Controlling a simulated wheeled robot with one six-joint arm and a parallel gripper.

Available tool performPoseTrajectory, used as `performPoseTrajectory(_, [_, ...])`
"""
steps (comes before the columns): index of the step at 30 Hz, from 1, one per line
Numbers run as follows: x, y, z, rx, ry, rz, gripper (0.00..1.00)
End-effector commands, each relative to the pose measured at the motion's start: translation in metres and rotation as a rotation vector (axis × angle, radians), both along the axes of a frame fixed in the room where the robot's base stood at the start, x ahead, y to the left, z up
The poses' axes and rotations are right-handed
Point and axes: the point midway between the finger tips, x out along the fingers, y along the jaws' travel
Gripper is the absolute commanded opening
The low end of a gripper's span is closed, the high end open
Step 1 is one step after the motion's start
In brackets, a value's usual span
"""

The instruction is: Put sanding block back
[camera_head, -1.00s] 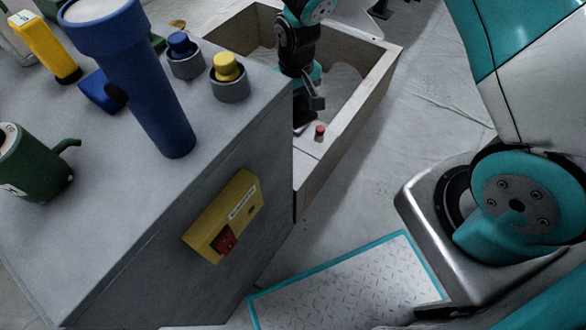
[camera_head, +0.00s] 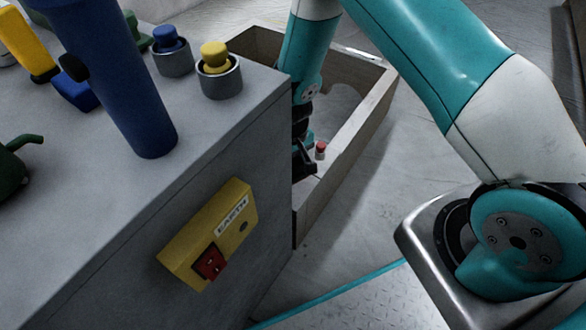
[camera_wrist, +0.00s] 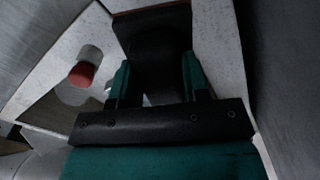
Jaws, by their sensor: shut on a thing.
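A dark block with a brownish end, which looks like the sanding block (camera_wrist: 153,32), is between the teal fingers of my gripper (camera_wrist: 155,76) in the wrist view. My gripper is shut on it. In the head view my gripper (camera_head: 303,160) is low inside the open wooden drawer (camera_head: 348,138), close to the grey cabinet's side. The cabinet edge and my arm hide part of it, and the block is hard to make out there. Whether the block touches the drawer floor cannot be told.
The grey cabinet top (camera_head: 215,130) holds a blue cylinder (camera_head: 120,90) and a yellow-capped pot (camera_head: 219,75). A yellow switch box (camera_head: 212,235) sticks out from the cabinet's front.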

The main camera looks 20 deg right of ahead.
Motion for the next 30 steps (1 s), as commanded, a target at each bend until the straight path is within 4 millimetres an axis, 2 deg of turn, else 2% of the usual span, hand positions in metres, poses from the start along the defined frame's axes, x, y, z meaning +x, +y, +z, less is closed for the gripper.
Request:
performPoseTrajectory(6, [-0.001, 0.000, -0.036, -0.001, 0.003, 0.000, 0.12])
performPoseTrajectory(18, [-0.001, 0.000, -0.041, 0.000, 0.002, 0.000, 0.12])
performPoseTrajectory(19, [-0.001, 0.000, -0.040, 0.000, 0.002, 0.000, 0.49])
performPoseTrajectory(21, [-0.001, 0.000, -0.040, 0.000, 0.002, 0.000, 0.65])
performPoseTrajectory(22, [-0.001, 0.000, -0.040, 0.000, 0.002, 0.000, 0.68])
performPoseTrajectory(30, [0.000, 0.000, -0.038, 0.000, 0.001, 0.000, 0.68])
